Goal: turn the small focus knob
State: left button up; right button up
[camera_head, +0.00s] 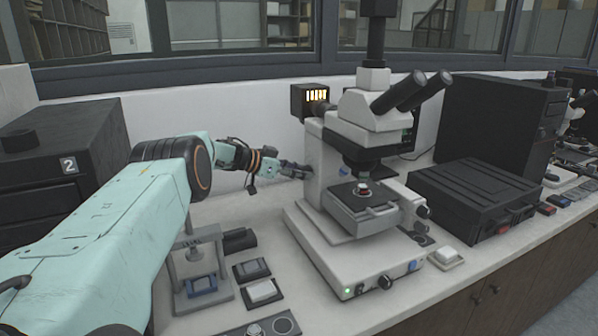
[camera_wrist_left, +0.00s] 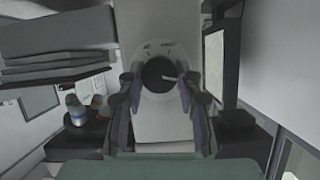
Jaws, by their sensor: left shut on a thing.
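The microscope (camera_head: 345,140) stands on the bench in the middle of the head view, pale with dark eyepieces. My left gripper (camera_head: 300,171) reaches in from the left to the side of its upright body. In the left wrist view the small focus knob (camera_wrist_left: 158,74) is a dark round disc with a pale line, on a light plate with small marks. The fingers of my left gripper (camera_wrist_left: 157,92) lie on either side of the knob and are shut on it. In the head view the knob is hidden by the gripper. My right gripper is not in view.
A small press-like stand (camera_head: 203,274) and shallow dark and white blocks (camera_head: 262,291) sit on the bench below my left arm. A dark cabinet marked 2 (camera_head: 70,165) stands at left. A black case (camera_head: 475,195) is right of the microscope. The window wall is close behind.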

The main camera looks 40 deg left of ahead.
pick_arm(q)
jog(key=shift+d+r+m+y+p, duration=0.15)
jog(key=shift+r+m+y+p, duration=0.35)
jog(key=shift+p, duration=1.1)
jog(key=shift+f+m+t+p, duration=0.2)
jog(key=shift+m+t+p, duration=0.1)
jog(key=shift+m+p, duration=0.35)
jog(key=shift+f+m+t+y+p, duration=0.15)
jog(key=shift+m+t+y+p, duration=0.15)
jog(key=shift+m+y+p, duration=0.25)
jog(key=shift+d+m+t+y, duration=0.1)
jog(key=shift+m+t+y, duration=0.25)
jog(key=shift+m, duration=0.25)
jog(key=o, duration=1.1)
jog(key=shift+f, duration=0.1)
jog(key=shift+o, duration=0.2)
jog(key=shift+s, duration=0.1)
